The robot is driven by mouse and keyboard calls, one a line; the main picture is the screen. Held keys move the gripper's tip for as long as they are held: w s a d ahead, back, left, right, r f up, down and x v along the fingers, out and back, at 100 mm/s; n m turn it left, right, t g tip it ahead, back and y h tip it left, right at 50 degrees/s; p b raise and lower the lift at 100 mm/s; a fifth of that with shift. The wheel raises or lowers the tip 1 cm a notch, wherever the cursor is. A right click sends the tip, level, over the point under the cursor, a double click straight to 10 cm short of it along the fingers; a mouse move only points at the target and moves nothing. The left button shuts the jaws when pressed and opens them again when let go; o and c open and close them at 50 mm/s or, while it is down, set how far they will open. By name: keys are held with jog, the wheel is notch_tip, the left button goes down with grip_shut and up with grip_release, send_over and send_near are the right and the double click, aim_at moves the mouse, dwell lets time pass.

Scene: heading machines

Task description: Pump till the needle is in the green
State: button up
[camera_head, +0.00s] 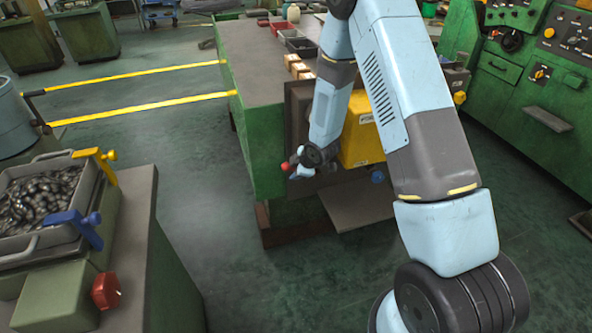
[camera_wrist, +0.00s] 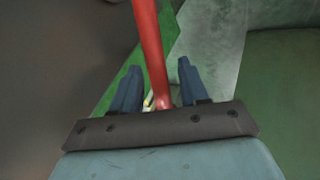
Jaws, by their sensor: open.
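A red lever (camera_wrist: 151,45) runs down between the two blue fingers of my gripper (camera_wrist: 158,68) in the wrist view. The fingers stand apart on either side of it, with a gap to each. In the head view my gripper (camera_head: 300,168) is low at the side of the green bench, and a red tip (camera_head: 285,166) shows at its left. A yellow box (camera_head: 362,135) sits just right of the gripper, partly behind my arm. No gauge face or needle can be made out.
The green bench (camera_head: 245,65) carries small trays and boxes. A tub of dark metal parts (camera_head: 40,195) sits on a green machine at left, with a red knob (camera_head: 106,290). Green control cabinets (camera_head: 540,85) stand at right. The floor between is clear.

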jog(key=shift+c, duration=0.2)
grip_shut()
dwell(0.4)
